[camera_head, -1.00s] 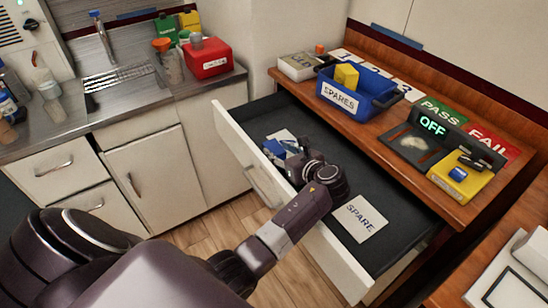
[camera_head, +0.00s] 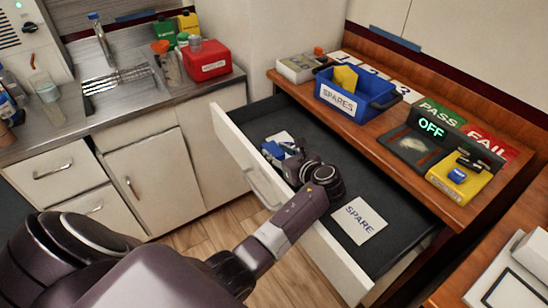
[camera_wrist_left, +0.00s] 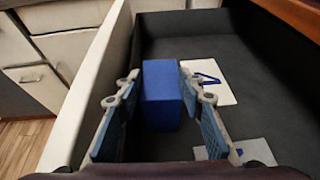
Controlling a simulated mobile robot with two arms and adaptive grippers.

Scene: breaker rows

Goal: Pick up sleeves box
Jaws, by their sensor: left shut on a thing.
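A plain blue box (camera_wrist_left: 161,95), which I take to be the sleeves box, stands between the fingers of my left gripper (camera_wrist_left: 160,92) in the left wrist view. The gripper is shut on its two sides. In the head view, the left gripper (camera_head: 287,158) reaches down into the open drawer (camera_head: 325,160), and part of the blue box (camera_head: 271,150) shows beside it. My wrist hides the rest. I cannot tell whether the box touches the drawer floor. My right gripper is not in view.
A white card (camera_wrist_left: 207,85) lies on the drawer floor beside the box. A SPARE card (camera_head: 360,221) lies nearer the drawer's right end. The drawer's pale front wall (camera_head: 235,145) is close to my arm. A blue SPARES bin (camera_head: 372,104) stands on the wooden bench above.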

